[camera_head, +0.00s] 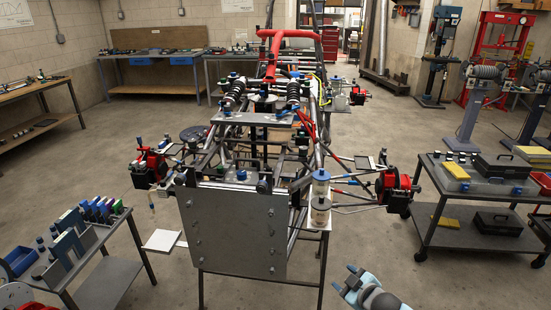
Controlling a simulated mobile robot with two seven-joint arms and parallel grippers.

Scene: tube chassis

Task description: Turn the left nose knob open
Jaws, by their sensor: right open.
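The tube chassis stands in the middle, with a grey nose plate (234,232) facing me. Small bolts or knobs dot this plate, too small to tell apart. A blue knob-like part (241,175) sits just above the plate's top edge. I cannot tell which part is the left nose knob or how it is turned. My right gripper (346,279) is at the bottom edge, right of the plate and apart from the chassis. Its blue-tipped fingers are open, with nothing seen between them. My left gripper is not in view.
A bench (108,288) with upright boxes stands at the lower left. A dark cart (452,239) with cases stands at the right. Red and black wheel hubs (397,188) stick out from both chassis sides.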

